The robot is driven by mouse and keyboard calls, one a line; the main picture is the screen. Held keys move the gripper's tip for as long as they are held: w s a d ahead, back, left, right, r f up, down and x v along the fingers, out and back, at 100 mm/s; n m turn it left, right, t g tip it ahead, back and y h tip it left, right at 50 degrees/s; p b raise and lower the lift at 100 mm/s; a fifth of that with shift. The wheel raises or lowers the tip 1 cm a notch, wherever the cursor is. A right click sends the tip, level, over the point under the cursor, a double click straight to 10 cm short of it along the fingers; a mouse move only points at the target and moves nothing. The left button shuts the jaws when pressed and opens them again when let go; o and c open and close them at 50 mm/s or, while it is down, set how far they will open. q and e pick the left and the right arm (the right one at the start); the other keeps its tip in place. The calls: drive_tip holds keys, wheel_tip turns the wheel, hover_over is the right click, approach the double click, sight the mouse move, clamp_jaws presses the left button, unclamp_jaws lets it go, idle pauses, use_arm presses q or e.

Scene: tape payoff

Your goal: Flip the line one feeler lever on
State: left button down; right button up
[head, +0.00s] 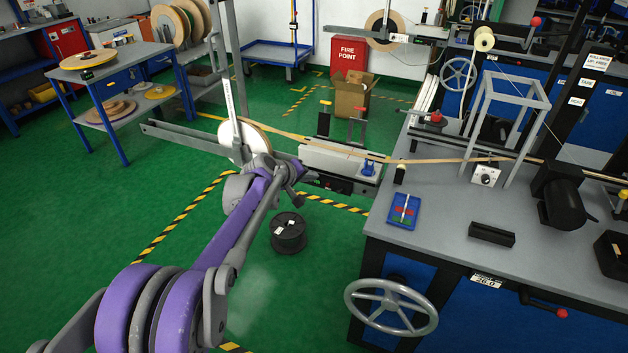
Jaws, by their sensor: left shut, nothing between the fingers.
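My left arm reaches in from the lower left, and my left gripper (296,198) is at its far end, shut and empty. It is in front of the tape payoff, near the white tape reel (238,143). A tan tape (440,161) runs from the reel to the right, over a grey splice table (325,160) and onto the bench. Two upright levers stand behind that table, one yellow-topped (325,104) and one red-topped (360,108). I cannot tell which part is the line one feeler lever, or its position. My right gripper is out of view.
A grey bench (450,240) with a handwheel (391,307) fills the right side. A blue tray (404,211) lies on its near left part. A black spool (289,232) stands on the green floor below my gripper. A cardboard box (352,97) stands behind.

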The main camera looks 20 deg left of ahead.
sight(340, 191)
use_arm(q)
drive_tip(key=x, duration=0.7)
drive_tip(key=shift+w+d+f+b, duration=0.1)
drive_tip(key=shift+w+f+b, duration=0.2)
drive_tip(key=shift+b, duration=0.1)
drive_tip(key=shift+s+d+f, duration=0.25)
drive_tip(key=shift+d, duration=0.3)
drive_tip(key=shift+s+d+f, duration=0.25)
drive_tip(key=shift+d+f, duration=0.05)
drive_tip(key=shift+d, duration=0.2)
drive_tip(key=shift+s+d+f, duration=0.25)
drive_tip(key=shift+d+f, duration=0.05)
drive_tip(key=shift+d, duration=0.25)
drive_tip(key=shift+s+f+t, duration=0.35)
drive_tip(key=shift+f+t, duration=0.05)
drive_tip(key=shift+t, duration=0.6)
